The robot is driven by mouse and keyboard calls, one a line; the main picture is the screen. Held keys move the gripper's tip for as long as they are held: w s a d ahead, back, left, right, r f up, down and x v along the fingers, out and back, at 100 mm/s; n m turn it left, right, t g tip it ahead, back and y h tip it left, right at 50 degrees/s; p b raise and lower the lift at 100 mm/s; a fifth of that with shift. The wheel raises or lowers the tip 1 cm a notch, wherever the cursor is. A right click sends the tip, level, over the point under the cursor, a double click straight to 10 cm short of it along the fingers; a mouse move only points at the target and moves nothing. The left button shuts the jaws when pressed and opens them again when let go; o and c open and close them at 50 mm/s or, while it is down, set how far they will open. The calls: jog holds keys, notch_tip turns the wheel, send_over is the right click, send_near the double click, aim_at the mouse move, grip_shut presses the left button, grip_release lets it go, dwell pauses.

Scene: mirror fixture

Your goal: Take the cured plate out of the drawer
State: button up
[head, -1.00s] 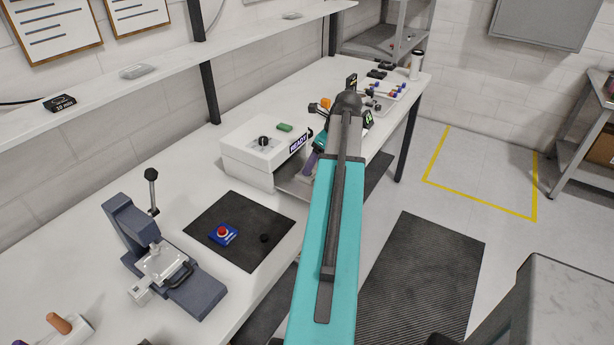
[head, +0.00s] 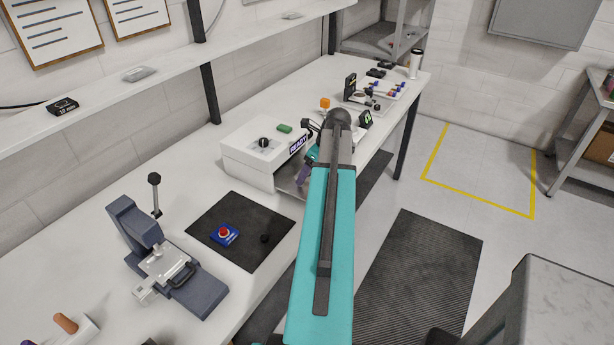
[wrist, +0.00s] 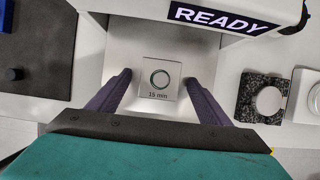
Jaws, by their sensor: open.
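The cured plate (wrist: 159,80) is a small pale square with a dark ring and the text "15 min", lying flat on the floor of the open drawer (wrist: 125,45). The drawer sticks out from a white box (head: 262,150) whose label reads "READY". In the wrist view my gripper (wrist: 158,76) is open, with one purple finger on each side of the plate. Gaps show between the fingers and the plate. In the head view my gripper (head: 304,175) is at the drawer front, and my arm hides part of the drawer.
A dark mat (head: 240,230) with a blue-based red button (head: 224,234) lies left of the box. A grey press (head: 165,262) stands further left. In the wrist view a speckled block with a round disc (wrist: 262,100) sits right of the drawer.

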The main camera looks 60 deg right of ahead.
jog(key=shift+c, duration=0.4)
jog(key=c, duration=1.2)
jog(key=shift+r, duration=0.15)
jog(key=shift+r+b, duration=1.45)
jog(key=shift+r, duration=3.4)
